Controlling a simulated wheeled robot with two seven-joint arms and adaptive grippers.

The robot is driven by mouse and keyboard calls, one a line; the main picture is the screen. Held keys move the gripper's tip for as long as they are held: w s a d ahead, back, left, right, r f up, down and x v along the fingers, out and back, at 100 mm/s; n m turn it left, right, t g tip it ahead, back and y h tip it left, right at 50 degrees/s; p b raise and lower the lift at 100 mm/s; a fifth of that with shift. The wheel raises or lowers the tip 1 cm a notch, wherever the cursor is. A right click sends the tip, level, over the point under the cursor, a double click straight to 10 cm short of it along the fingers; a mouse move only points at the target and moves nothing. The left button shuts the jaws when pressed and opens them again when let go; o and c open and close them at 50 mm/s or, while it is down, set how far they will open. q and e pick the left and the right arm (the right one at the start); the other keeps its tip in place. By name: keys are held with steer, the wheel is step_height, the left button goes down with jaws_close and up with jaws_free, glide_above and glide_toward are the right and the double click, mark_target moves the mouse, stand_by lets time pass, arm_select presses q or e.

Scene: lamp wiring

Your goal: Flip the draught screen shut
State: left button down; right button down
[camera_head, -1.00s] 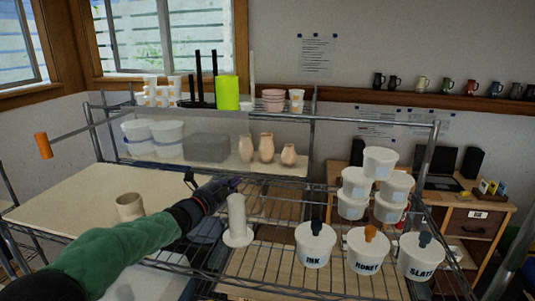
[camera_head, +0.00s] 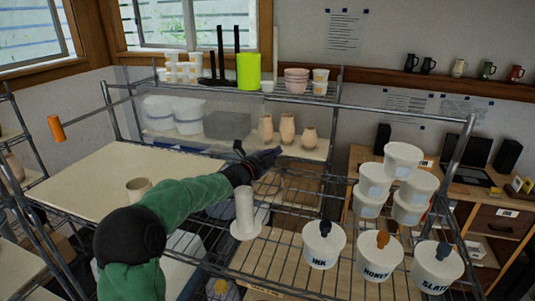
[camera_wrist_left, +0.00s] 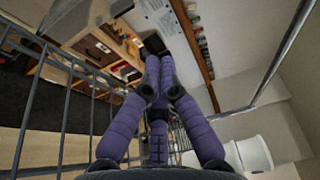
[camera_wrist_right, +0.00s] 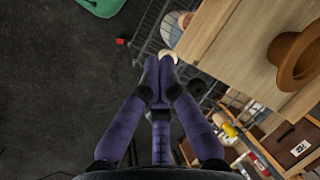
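The draught screen seems to be the clear panel (camera_head: 262,108) at the back of the wire shelf in the head view; its edges are faint. A rod with an orange grip (camera_head: 56,128) sticks out to the left of it. My left gripper (camera_head: 272,158) is over the wire rack, in front of the vases and well right of the orange grip. In the left wrist view its purple fingers (camera_wrist_left: 158,75) meet at the tips with nothing between them. My right gripper (camera_wrist_right: 165,75) is outside the head view; its fingertips meet too, with a pale rim just beyond them.
A white spool-like post (camera_head: 244,215) stands below my left forearm. Labelled tubs (camera_head: 323,245) line the front right, with stacked tubs (camera_head: 390,180) behind. A pale cup (camera_head: 138,189) stands on the left board (camera_head: 85,180), which is otherwise largely clear. Vases (camera_head: 287,129) stand at the back.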

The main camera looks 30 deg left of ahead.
arm_select(q)
steer(key=shift+w+d+r, duration=0.15)
steer(key=shift+w, duration=0.55)
steer(key=shift+s+a+r+p, duration=0.1)
steer(key=shift+s+a+p, duration=0.05)
steer(key=shift+a+p, duration=0.4)
steer(key=shift+s+a+p, duration=0.15)
steer(key=shift+a+p, duration=0.2)
steer(key=shift+a, duration=0.3)
steer(key=shift+s+a+p, duration=0.25)
steer(key=shift+a+p, duration=0.1)
steer(key=shift+a, duration=0.5)
steer(key=shift+f, duration=0.2)
